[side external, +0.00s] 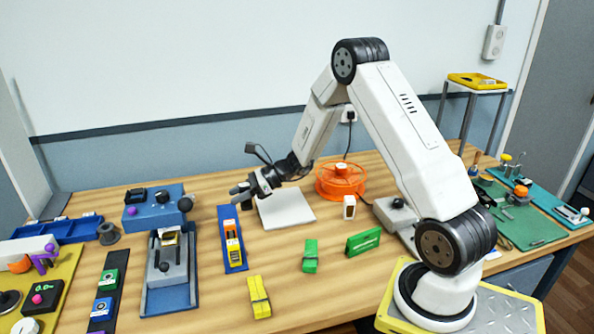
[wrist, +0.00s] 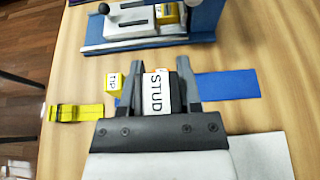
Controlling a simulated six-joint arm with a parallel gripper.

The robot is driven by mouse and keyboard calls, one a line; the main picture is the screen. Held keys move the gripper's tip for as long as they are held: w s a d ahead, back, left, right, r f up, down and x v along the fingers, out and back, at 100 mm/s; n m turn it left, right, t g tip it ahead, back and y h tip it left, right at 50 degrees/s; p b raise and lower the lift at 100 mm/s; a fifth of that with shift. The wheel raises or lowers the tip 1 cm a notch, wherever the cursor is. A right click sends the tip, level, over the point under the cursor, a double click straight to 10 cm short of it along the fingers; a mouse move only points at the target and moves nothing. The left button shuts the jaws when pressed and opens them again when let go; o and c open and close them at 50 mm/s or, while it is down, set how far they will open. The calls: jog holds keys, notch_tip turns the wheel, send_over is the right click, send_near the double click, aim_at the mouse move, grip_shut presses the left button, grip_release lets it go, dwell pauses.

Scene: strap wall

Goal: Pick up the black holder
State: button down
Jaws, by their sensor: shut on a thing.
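The black holder (wrist: 176,92) is between the fingers of my gripper (wrist: 155,85) in the wrist view. A white face marked STUD shows on it, and its lower part is hidden by the gripper body. In the side external view, my gripper (side external: 242,194) is shut on the small dark holder (side external: 247,205) at the far end of the blue strip (side external: 226,213). It appears to be above the strip, but I cannot tell how high.
A yellow holder (side external: 234,246) stands on the blue strip; its TIP label shows in the wrist view (wrist: 114,83). A yellow folded strap (side external: 259,297), green pieces (side external: 311,256), a white pad (side external: 287,209), an orange reel (side external: 341,180) and a blue press (side external: 168,260) surround it.

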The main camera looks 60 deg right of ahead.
jog(key=shift+s+a+r, duration=0.15)
jog(key=shift+s+r, duration=0.25)
jog(key=shift+s, duration=0.45)
jog(key=shift+s+a+r, duration=0.1)
jog(key=shift+s+r, duration=0.3)
jog(key=shift+s, duration=0.45)
jog(key=shift+s+a+r, duration=0.15)
jog(key=shift+s+r, duration=0.25)
jog(key=shift+s, duration=0.45)
